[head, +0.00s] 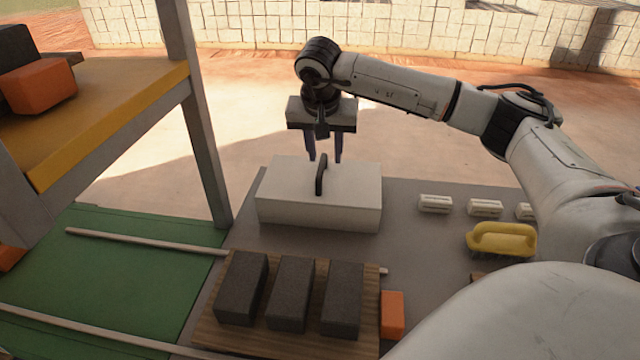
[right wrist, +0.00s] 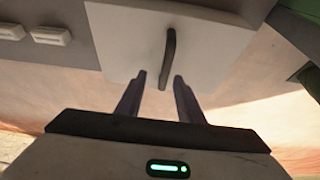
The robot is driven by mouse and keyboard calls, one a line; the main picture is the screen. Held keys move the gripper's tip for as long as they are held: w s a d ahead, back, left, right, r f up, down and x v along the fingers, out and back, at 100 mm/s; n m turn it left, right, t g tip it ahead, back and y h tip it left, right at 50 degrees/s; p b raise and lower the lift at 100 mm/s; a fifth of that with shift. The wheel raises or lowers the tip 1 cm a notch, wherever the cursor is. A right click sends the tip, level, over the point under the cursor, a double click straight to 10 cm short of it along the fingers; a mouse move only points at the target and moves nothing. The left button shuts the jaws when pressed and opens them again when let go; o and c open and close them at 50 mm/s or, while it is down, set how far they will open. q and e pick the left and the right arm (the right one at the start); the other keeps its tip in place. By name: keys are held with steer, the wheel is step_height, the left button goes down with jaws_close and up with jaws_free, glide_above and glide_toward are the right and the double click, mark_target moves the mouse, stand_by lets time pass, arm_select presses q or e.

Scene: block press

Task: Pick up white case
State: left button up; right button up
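The white case (head: 300,200) is a pale box lying on the grey table, with a dark handle (head: 321,174) standing up from its top. It also shows in the right wrist view (right wrist: 125,45), with its dark handle (right wrist: 168,58) near the middle. My right gripper (head: 325,158) is above the far side of the case, pointing down. Its two dark fingers are apart and empty in the right wrist view (right wrist: 158,80), with the handle a little beyond the tips and between their lines. My left gripper is not in view.
Three dark blocks (head: 290,292) stand on a wooden board (head: 235,338) in front of the case. An orange block (head: 393,314), a yellow-handled brush (head: 502,239) and small white pieces (head: 434,203) lie to the right. A yellow shelf (head: 110,110) with grey posts stands at left.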

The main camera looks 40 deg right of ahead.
mark_target(322, 163)
steer(key=x, duration=0.5)
steer(key=shift+w+a+f, duration=0.25)
steer(key=shift+w, duration=0.05)
jaws_close()
steer(key=shift+r, duration=0.1)
stand_by(1.0)
